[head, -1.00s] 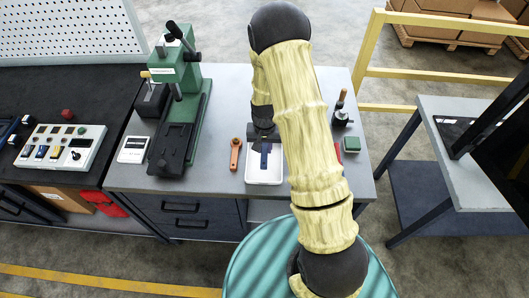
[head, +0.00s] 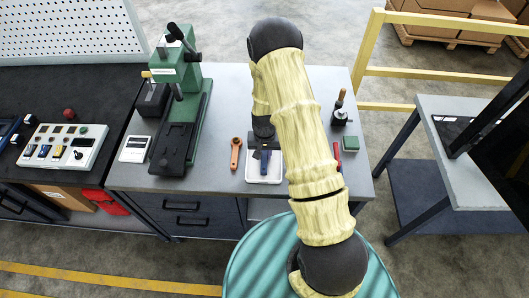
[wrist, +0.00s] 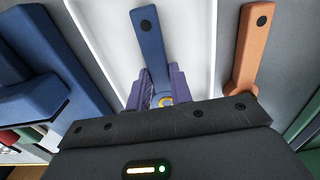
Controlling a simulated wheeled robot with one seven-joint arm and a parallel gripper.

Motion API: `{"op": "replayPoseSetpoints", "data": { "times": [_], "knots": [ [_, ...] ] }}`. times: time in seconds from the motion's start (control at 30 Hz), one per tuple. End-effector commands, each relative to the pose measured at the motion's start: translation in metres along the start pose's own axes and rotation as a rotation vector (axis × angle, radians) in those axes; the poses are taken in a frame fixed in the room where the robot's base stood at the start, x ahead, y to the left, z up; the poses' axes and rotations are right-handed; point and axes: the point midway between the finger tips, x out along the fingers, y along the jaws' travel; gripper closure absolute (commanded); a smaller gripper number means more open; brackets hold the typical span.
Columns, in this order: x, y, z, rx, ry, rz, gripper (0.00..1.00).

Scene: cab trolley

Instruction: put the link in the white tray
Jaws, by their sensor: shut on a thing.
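A blue link (wrist: 150,45) with a dark hole at its far end is held between the purple fingers of my gripper (wrist: 158,93), which is shut on it near its ringed end. In the head view the blue link (head: 266,163) shows over the white tray (head: 262,181), partly hidden by my arm. The white tray also fills the middle of the wrist view (wrist: 205,50), behind the link. I cannot tell whether the link touches the tray floor.
An orange link (head: 236,153) lies on the grey bench beside the tray. A green press (head: 180,110) and a white scale-like box (head: 135,148) stand further left. A red item (head: 337,152) and a green block (head: 350,143) lie right of my arm.

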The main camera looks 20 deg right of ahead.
Motion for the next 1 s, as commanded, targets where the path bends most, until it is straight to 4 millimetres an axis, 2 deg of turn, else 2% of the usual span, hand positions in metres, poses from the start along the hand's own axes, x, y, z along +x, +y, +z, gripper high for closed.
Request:
{"op": "replayPoseSetpoints", "data": {
  "times": [0.17, 0.2, 0.3, 0.73, 1.0],
  "knots": [
    [0.003, 0.000, 0.000, 0.000, 0.001, 0.000, 1.00],
    [0.003, 0.000, 0.000, 0.000, 0.000, 0.000, 0.73],
    [0.002, 0.000, 0.000, 0.000, -0.001, 0.000, 0.57],
    [-0.004, 0.000, 0.000, 0.000, 0.001, 0.000, 0.57],
    [-0.033, -0.001, -0.001, -0.001, 0.004, -0.001, 0.57]
  ]
}}
